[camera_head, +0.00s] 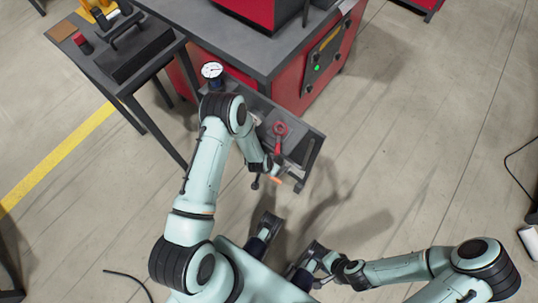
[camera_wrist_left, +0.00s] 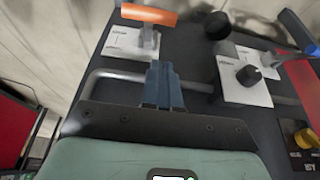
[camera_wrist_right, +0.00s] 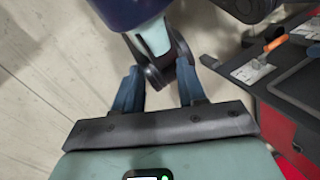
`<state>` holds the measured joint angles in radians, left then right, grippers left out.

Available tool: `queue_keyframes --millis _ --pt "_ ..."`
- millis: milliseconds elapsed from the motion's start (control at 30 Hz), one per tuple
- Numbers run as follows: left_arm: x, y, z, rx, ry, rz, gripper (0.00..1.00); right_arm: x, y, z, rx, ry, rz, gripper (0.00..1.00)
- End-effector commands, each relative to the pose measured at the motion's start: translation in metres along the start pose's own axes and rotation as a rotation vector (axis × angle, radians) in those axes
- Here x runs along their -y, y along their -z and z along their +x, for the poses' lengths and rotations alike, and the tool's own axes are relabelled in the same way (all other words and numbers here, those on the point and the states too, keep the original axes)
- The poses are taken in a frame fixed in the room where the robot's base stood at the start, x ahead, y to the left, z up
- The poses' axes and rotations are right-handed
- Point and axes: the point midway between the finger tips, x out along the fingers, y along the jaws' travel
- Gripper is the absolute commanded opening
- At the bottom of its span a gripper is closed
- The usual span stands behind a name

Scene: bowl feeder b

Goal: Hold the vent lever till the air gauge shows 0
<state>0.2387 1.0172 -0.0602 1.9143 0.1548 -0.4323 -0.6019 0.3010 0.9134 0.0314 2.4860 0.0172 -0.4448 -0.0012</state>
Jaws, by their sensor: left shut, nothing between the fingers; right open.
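The air gauge (camera_head: 212,70) has a round white dial and stands at the left end of the grey shelf in the head view; its reading is too small to tell. A lever with an orange handle (camera_head: 274,180) is at the shelf's near end. It also shows in the left wrist view (camera_wrist_left: 148,14) and the right wrist view (camera_wrist_right: 275,45). Its label is unreadable. My left gripper (camera_wrist_left: 163,75) is shut and empty, over the panel by a grey rail, apart from the orange handle. My right gripper (camera_wrist_right: 160,85) is open and empty, low beside my base.
A red-topped part (camera_head: 279,129) stands on the shelf. A red machine (camera_head: 318,70) is behind; a dark side table (camera_head: 125,75) is at left.

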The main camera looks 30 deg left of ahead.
Motion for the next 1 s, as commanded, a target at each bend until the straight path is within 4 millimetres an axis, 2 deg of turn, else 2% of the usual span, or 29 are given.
queue_keyframes --millis 33,100,300,1000 --pt "0.0 -0.002 0.014 0.002 -0.001 0.0 0.0 -0.002 0.005 0.005 -0.013 0.0 0.001 0.4" --pt "0.0 -0.002 0.027 0.001 0.0 -0.001 0.0 -0.003 0.012 0.009 -0.032 -0.001 0.003 0.4" --pt "0.001 -0.022 0.045 0.003 0.0 -0.002 0.0 -0.005 0.023 0.013 -0.063 -0.002 0.005 0.4" --pt "0.0 -0.031 0.053 -0.02 0.0 -0.001 0.0 -0.007 0.031 0.017 -0.082 -0.003 0.007 0.4"
